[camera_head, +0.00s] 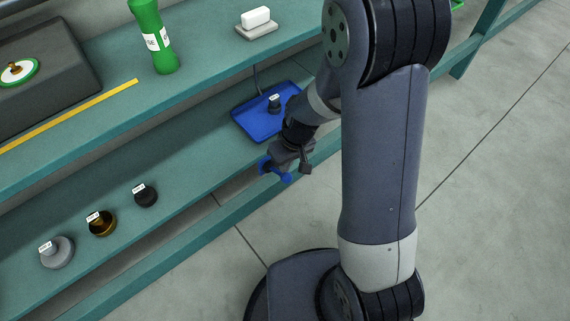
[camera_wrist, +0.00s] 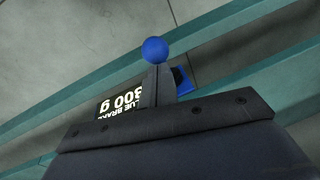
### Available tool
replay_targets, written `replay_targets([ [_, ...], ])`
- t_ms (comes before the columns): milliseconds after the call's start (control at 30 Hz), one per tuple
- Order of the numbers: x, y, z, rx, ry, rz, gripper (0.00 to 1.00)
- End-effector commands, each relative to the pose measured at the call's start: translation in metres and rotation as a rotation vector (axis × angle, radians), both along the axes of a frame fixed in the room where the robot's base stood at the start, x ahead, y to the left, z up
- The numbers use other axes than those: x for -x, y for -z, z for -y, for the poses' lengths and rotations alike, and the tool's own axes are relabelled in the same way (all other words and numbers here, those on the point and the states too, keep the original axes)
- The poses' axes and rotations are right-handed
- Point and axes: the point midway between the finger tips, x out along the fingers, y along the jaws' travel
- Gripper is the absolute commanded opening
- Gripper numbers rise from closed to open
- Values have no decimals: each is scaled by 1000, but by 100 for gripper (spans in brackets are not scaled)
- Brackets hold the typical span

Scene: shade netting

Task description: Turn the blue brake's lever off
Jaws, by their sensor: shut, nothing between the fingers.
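The blue brake (camera_head: 274,169) shows in the head view at the front edge of the lower shelf, partly hidden by my gripper (camera_head: 303,168). In the wrist view, a round blue knob (camera_wrist: 155,50), seemingly the lever's end, appears just beyond the tips of my gripper (camera_wrist: 157,68). A label reading "BLUE BRAKE 300 g" (camera_wrist: 122,103) lies behind the fingers, with a blue part (camera_wrist: 181,78) to their right. The fingers are shut together and empty. I cannot tell whether they touch the knob. The lever's setting is unclear.
A blue tray (camera_head: 254,124) with a small labelled dark weight (camera_head: 274,106) lies behind my gripper. Grey (camera_head: 58,254), brass (camera_head: 103,224) and black (camera_head: 146,195) labelled weights stand on the lower shelf. The upper shelf holds a green bottle (camera_head: 148,25) and a white block (camera_head: 256,17).

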Motion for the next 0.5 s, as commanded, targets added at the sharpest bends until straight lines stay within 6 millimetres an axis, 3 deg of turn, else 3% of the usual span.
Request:
replay_targets([
  [500, 15, 25, 10, -120, 4, 177, 0],
])
